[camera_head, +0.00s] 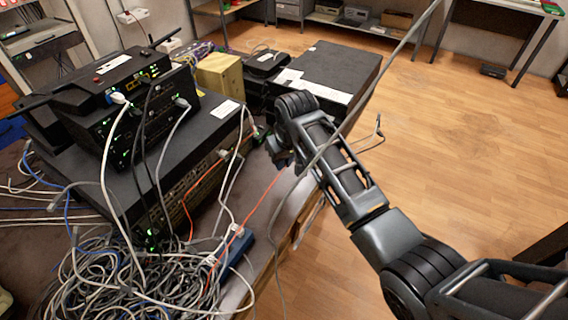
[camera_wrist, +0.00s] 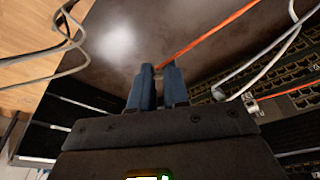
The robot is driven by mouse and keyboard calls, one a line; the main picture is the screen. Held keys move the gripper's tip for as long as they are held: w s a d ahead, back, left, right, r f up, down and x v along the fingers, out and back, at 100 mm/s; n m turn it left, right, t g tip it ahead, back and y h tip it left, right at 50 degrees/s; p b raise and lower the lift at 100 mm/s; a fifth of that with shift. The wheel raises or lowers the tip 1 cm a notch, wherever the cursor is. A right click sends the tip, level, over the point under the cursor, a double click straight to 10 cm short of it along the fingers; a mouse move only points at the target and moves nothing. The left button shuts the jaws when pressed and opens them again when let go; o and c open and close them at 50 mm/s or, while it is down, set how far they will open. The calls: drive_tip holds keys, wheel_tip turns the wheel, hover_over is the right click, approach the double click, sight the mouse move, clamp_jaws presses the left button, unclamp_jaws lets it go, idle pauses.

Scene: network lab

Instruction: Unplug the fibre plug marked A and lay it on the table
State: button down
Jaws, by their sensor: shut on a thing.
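My gripper (camera_wrist: 158,74) has its two blue-grey fingers close together. An orange fibre cable (camera_wrist: 205,38) runs from between the fingertips to the upper right, so they are shut on its plug. The fingers hide most of the plug, and I cannot read a mark A on it. In the head view my gripper (camera_head: 284,161) is to the right of the equipment stack, and the orange cable (camera_head: 250,216) stretches from it down left to the tangle. A second orange cable (camera_wrist: 289,92) ends at a plug (camera_wrist: 251,106) at the switch front. The dark table top (camera_wrist: 112,82) lies behind the fingers.
The stacked switches (camera_head: 165,150) stand left of my gripper, with white and grey cables hanging off their ports. A large cable tangle (camera_head: 130,275) and a blue box (camera_head: 234,250) lie in front. A black case (camera_head: 330,70) is behind. Wooden floor (camera_head: 450,150) is open at right.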

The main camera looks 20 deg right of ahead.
drive_tip(key=shift+w+f, duration=0.15)
drive_tip(key=shift+f, duration=0.05)
wheel_tip(320, 180, down, 6)
drive_tip(key=b, duration=0.6)
drive_tip(key=shift+b, duration=0.3)
drive_tip(key=c, duration=1)
unclamp_jaws()
drive_tip(key=shift+c, duration=0.2)
drive_tip(key=shift+r, duration=0.15)
drive_tip(key=v, duration=0.7)
drive_tip(key=shift+r, duration=0.3)
